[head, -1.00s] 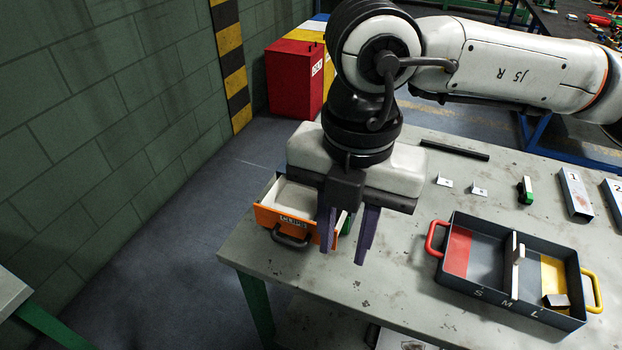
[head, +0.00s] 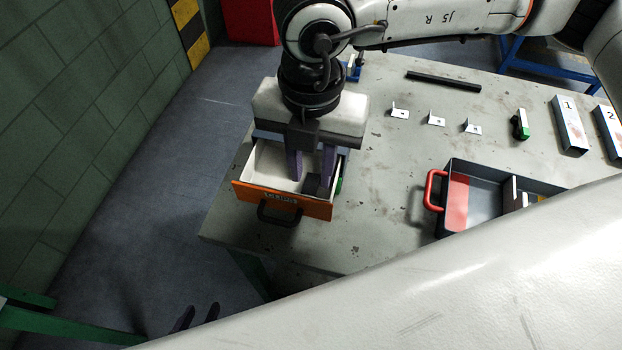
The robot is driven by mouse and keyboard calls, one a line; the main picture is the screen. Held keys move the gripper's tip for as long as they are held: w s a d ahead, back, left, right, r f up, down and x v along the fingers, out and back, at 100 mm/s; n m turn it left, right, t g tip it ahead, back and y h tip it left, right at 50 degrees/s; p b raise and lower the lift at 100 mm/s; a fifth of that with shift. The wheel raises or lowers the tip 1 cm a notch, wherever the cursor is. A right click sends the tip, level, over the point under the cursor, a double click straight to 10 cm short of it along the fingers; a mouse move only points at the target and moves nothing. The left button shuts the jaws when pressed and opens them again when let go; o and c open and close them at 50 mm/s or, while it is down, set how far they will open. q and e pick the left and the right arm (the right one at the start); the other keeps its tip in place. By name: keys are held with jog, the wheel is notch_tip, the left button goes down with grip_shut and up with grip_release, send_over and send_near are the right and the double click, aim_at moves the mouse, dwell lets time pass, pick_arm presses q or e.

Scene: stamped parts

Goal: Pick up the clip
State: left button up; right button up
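An open orange-fronted drawer (head: 245,193) with a white inside stands at the table's left edge. A small dark piece (head: 313,186) lies in its front right corner; it may be the clip, but I cannot tell for sure. My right gripper (head: 311,181) points down into the drawer with its two purple fingers apart. The right finger is close to the dark piece; I cannot tell whether they touch. Nothing shows held between the fingers. My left gripper (head: 198,318) is low at the bottom left, off the table, its fingertips apart and the rest hidden by my arm.
A divided tray (head: 456,200) with a red handle is partly hidden by my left arm. The table between drawer and tray is clear.

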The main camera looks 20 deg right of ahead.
aim_at(311, 186)
jog(key=shift+w+f, duration=0.1)
jog(key=shift+f, duration=1.2)
grip_shut()
